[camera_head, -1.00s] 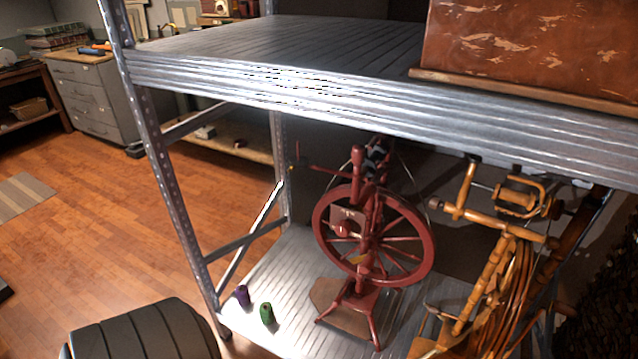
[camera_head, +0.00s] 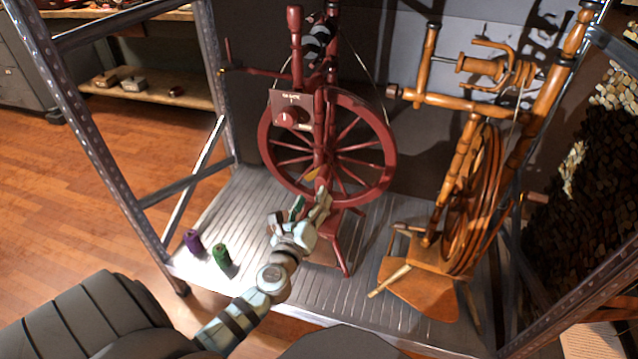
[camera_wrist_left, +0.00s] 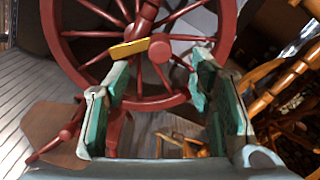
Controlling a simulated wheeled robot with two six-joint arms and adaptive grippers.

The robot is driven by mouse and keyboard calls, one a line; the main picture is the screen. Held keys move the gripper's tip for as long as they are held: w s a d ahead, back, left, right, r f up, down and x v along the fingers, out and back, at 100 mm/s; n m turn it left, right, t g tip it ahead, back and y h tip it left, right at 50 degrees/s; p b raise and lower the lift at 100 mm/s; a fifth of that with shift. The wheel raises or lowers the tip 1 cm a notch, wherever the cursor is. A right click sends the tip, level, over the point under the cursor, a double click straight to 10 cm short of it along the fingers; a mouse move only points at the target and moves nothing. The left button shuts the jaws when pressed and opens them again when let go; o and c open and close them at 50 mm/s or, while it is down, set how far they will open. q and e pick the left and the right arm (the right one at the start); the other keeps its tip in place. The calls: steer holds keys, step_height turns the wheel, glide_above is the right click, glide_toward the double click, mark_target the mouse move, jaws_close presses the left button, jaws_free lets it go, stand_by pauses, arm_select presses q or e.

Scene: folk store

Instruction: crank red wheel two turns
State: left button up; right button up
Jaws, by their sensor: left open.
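The red wheel (camera_head: 390,158) belongs to a dark red spinning wheel standing on the lower metal shelf. Its rim and spokes also fill the upper wrist view (camera_wrist_left: 226,28). A small yellow piece (camera_wrist_left: 130,49) shows before the hub, beside a round red knob (camera_wrist_left: 159,51). My left gripper (camera_head: 309,203) is open in front of the wheel's lower part. In the wrist view its green-padded fingers (camera_wrist_left: 160,80) stand apart, with the lower rim visible between them. I cannot tell whether a finger touches the wheel. My right gripper is not in view.
A lighter wooden spinning wheel (camera_head: 470,205) stands close on the right. A purple spool (camera_head: 194,243) and a green spool (camera_head: 222,257) stand on the shelf (camera_head: 262,188) at left. A metal upright (camera_head: 92,130) borders the shelf's left side.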

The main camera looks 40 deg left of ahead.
mark_target(320, 182)
arm_select(q)
steer(key=x, duration=0.6)
steer(key=shift+w+b, duration=0.15)
steer(key=shift+b, duration=0.25)
steer(key=x, duration=0.3)
steer(key=shift+f+b, duration=0.1)
steer(key=shift+b, duration=0.3)
steer(key=shift+w+a, duration=0.1)
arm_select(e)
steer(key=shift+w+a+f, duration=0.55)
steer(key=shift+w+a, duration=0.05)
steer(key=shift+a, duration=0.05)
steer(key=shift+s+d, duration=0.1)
arm_select(q)
steer(key=c, duration=1)
steer(key=shift+o, duration=0.2)
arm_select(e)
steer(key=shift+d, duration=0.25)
